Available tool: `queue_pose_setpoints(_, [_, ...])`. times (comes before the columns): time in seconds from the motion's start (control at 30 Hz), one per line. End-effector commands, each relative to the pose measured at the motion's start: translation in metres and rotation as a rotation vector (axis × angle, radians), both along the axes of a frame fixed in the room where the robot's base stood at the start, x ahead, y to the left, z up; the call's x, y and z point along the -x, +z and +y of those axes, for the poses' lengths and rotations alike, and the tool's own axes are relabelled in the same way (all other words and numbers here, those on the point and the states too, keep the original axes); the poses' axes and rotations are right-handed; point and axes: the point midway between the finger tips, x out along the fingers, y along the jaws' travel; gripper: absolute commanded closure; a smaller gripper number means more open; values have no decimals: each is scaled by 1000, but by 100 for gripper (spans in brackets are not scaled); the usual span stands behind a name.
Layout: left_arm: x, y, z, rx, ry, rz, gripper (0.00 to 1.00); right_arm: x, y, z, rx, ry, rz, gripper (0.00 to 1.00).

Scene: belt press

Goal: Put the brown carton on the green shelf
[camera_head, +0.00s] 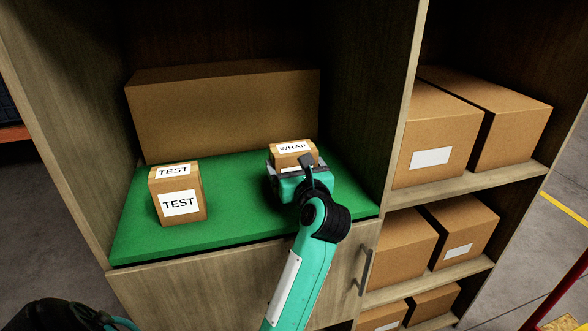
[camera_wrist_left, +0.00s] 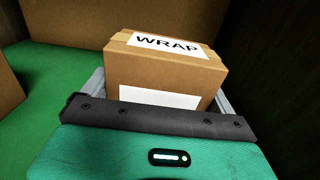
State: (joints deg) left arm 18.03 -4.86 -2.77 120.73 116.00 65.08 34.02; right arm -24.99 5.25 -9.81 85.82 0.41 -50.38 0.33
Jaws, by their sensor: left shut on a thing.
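The small brown carton (camera_head: 295,153) with a white WRAP label is at the right part of the green shelf (camera_head: 240,229), in front of a large box. My left gripper (camera_head: 292,164) is shut on this carton, with a grey finger on either side; its fingertips are partly hidden. In the left wrist view the WRAP carton (camera_wrist_left: 165,74) sits upright between the fingers, close to the green surface (camera_wrist_left: 50,85). Its underside is hidden, so I cannot tell whether it touches the shelf. My right gripper is not in view.
A second brown carton (camera_head: 177,193) with TEST labels stands at the shelf's left. A large brown box (camera_head: 222,108) fills the back. Wooden side walls enclose the shelf. Larger boxes (camera_head: 430,135) stand in the open shelving at right. Green surface is clear between the small cartons.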

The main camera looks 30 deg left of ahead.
Motion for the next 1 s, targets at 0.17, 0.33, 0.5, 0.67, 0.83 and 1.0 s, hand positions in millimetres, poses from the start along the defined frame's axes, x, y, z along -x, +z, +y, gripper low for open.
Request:
queue_pose_setpoints(0.17, [0, -9, 0, -1, 0, -3, 48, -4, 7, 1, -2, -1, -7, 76])
queue_pose_setpoints(0.33, [0, -9, 0, -1, 0, -3, 48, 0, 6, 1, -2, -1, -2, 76])
queue_pose_setpoints(0.5, [0, -11, 0, 0, 0, -3, 48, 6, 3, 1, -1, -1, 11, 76])
queue_pose_setpoints(0.67, [0, -12, 0, 0, 0, -1, 0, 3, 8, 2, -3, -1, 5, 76])
queue_pose_setpoints(0.83, [0, -11, 0, 0, 0, -1, 0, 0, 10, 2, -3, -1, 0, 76])
queue_pose_setpoints(1.0, [-3, -11, -8, 3, 0, 0, 0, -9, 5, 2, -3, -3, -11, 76])
